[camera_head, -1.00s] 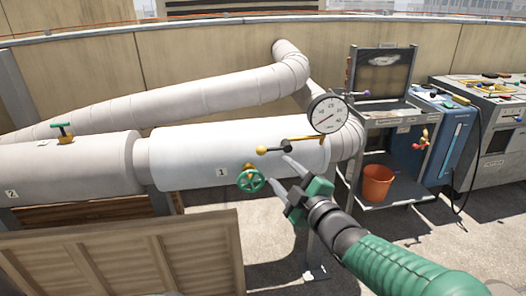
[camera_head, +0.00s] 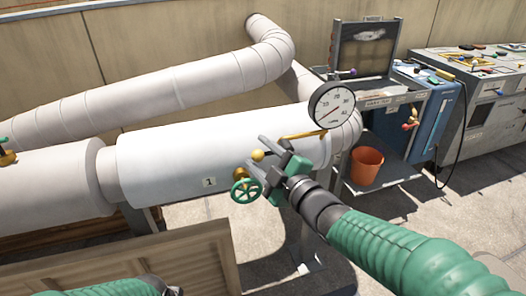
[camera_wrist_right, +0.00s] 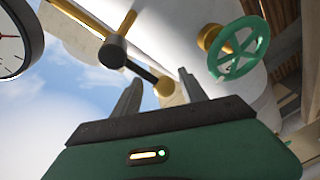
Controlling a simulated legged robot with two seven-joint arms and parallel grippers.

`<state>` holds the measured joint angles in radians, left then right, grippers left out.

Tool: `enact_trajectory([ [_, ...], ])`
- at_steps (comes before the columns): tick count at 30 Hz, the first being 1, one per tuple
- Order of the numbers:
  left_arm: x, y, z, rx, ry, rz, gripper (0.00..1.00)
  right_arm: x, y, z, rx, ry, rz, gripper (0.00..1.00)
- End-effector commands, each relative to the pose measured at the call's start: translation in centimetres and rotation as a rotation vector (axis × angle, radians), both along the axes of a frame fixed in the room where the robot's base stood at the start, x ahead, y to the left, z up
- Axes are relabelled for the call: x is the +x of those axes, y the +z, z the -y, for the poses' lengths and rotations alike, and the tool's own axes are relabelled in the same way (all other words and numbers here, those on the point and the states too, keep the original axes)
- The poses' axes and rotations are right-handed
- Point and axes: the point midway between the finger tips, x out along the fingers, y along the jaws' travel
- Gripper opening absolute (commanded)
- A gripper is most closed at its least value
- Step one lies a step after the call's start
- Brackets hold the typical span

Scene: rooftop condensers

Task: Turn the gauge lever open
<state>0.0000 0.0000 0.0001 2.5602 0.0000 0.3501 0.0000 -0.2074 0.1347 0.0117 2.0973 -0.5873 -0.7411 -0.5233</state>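The gauge lever has a dark arm and a yellow ball knob (camera_head: 257,155); it pivots on a brass pipe (camera_head: 305,134) beside the round white gauge (camera_head: 332,105). My right gripper (camera_head: 259,151) is open at the knob, its fingers apart around it in the picture. In the right wrist view the lever arm (camera_wrist_right: 142,71) runs from its hub to the ball (camera_wrist_right: 163,86), which appears between the two fingertips (camera_wrist_right: 160,78). Contact cannot be told. Part of my left arm shows at the bottom left; its gripper is out of view.
A green handwheel (camera_head: 246,189) sits just below and left of the knob, close to my right gripper. A white pipe (camera_head: 190,155) lies behind. An orange bucket (camera_head: 366,166) is on a shelf at right.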

Motion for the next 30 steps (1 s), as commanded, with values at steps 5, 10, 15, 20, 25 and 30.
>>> enact_trajectory([
  [5, 0.0, 0.0, 0.01, 0.0, 0.0, 0.0, 0.36, 0.0, -0.01, -0.46, -0.004, 0.002, 0.0, 0.28],
  [10, 0.01, 0.0, 0.0, 0.0, 0.0, 0.0, 0.36, -0.01, 0.0, -0.54, -0.005, 0.003, 0.0, 0.05],
  [15, 0.01, 0.0, 0.0, 0.0, 0.0, 0.0, 0.36, -0.03, 0.02, -0.54, -0.003, 0.005, 0.0, 0.0],
  [20, 0.01, 0.0, 0.0, 0.0, 0.0, 0.0, 0.36, -0.05, 0.02, -0.56, -0.003, 0.005, 0.0, 0.0],
  [25, 0.01, 0.0, 0.0, 0.0, 0.0, 0.0, 0.36, -0.06, 0.01, -0.57, -0.003, 0.005, 0.0, 0.0],
  [30, 0.01, 0.0, 0.0, 0.0, 0.0, 0.0, 0.36, -0.07, 0.01, -0.57, -0.004, 0.005, 0.0, 0.0],
])
